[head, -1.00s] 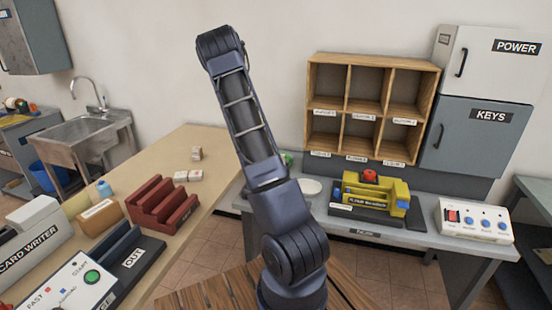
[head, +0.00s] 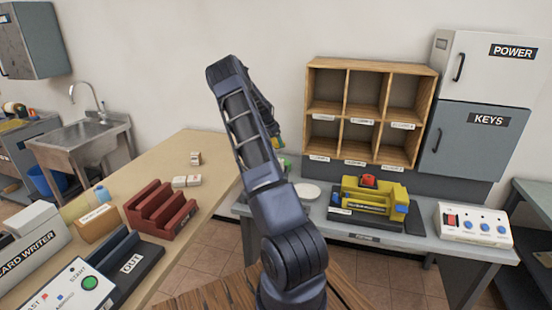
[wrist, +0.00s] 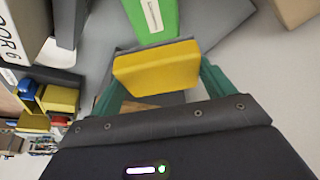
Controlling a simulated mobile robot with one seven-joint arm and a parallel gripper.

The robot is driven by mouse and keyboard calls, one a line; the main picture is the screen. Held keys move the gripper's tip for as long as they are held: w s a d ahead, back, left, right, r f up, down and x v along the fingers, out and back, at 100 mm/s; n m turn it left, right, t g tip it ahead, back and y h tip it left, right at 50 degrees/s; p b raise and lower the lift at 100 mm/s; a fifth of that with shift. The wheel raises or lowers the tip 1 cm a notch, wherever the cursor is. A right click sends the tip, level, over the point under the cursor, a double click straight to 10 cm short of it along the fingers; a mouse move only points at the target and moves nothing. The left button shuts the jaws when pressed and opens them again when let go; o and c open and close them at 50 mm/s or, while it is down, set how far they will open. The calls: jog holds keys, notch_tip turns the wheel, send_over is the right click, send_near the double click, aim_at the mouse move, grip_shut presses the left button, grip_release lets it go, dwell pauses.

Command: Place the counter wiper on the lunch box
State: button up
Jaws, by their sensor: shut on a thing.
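The counter wiper, seen as a yellow block with a grey edge (wrist: 156,72), is held between the green fingers of my gripper (wrist: 160,84) in the wrist view. My gripper is shut on it. A bit of yellow and green shows at the gripper (head: 278,143) beside my arm in the head view. A green box with a white label, likely the lunch box (wrist: 138,20), lies beyond the wiper in the wrist view, partly cut off by the frame. In the head view only a small green part (head: 287,163) shows behind my arm.
A white plate (head: 307,189) and a yellow machine (head: 372,200) stand on the grey counter (head: 325,213). A wooden pigeonhole shelf (head: 345,94) rises behind. A control box (head: 474,225) sits at right. A red rack (head: 160,208) stands on the wooden table at left.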

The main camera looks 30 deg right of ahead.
notch_tip(320, 180, down, 10)
jog(key=shift+f, duration=0.2)
dwell(0.3)
jog(key=o, duration=0.9)
jog(key=shift+f, duration=0.15)
